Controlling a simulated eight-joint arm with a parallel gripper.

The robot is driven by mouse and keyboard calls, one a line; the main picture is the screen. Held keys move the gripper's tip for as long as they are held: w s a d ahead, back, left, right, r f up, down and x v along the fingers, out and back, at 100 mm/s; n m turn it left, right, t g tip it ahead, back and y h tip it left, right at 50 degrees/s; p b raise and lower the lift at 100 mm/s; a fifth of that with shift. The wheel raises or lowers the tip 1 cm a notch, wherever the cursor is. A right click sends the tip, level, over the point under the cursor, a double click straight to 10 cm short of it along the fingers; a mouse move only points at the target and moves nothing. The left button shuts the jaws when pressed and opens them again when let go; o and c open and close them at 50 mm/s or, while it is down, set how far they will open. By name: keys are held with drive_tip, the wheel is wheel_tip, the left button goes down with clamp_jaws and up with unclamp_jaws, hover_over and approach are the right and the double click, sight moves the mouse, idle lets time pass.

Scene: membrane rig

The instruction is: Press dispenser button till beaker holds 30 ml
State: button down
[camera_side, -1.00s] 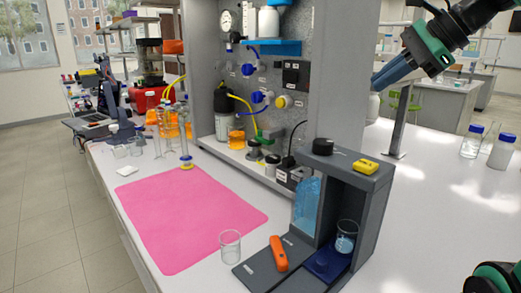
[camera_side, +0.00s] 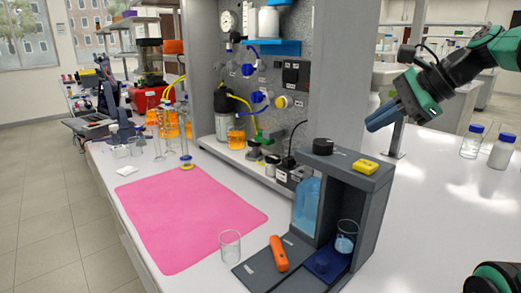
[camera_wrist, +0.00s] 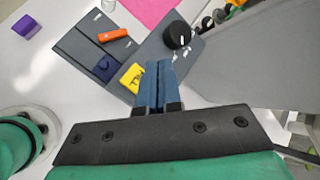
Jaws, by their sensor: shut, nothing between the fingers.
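The grey dispenser (camera_side: 372,205) stands at the front of the bench. On its top are a yellow button (camera_side: 365,167) and a black knob (camera_side: 323,147). A beaker (camera_side: 346,238) with some pale blue liquid stands in its bay on a dark blue pad; I cannot read its level. My gripper (camera_side: 370,126) is shut and empty, above the dispenser top and apart from it. In the wrist view the blue fingers (camera_wrist: 158,66) lie together, with the yellow button (camera_wrist: 131,77) just left of them and the black knob (camera_wrist: 177,36) beyond. The beaker is not visible there.
An empty beaker (camera_side: 230,246) stands left of the dispenser base, near an orange tool (camera_side: 278,253) lying on it. A pink mat (camera_side: 190,220) covers the bench further left. A tall grey panel (camera_side: 338,75) rises behind. Two bottles (camera_side: 500,152) stand at the right.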

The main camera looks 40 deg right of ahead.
sight(360, 161)
drive_tip(key=shift+f, duration=2.1)
drive_tip(key=shift+f, duration=0.15)
idle(0.3)
drive_tip(key=shift+f, duration=0.25)
drive_tip(key=shift+f, duration=0.55)
idle(0.7)
drive_tip(key=shift+r, duration=1)
drive_tip(key=shift+r, duration=2.5)
